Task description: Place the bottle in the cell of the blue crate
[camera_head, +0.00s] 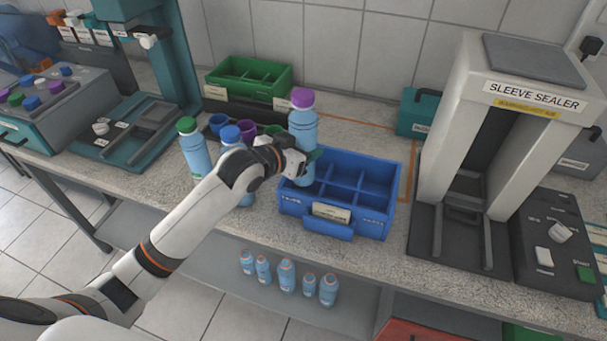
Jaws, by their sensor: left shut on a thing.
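A light-blue bottle with a purple cap (303,128) stands upright at the left end of the blue crate (342,226). My left gripper (300,161) is shut on this bottle at its middle. The bottle's lower part is at the crate's back-left cell; whether its base touches the cell floor is hidden. The crate is divided into several cells, and the others that show look empty. A label is on its front. My right gripper is not in view.
A green-capped bottle (193,150) and a blue-capped bottle (231,139) stand left of the crate, partly behind my arm. A green crate (249,86) is behind. The sleeve sealer (455,130) stands right. Small bottles (287,276) sit on the lower shelf.

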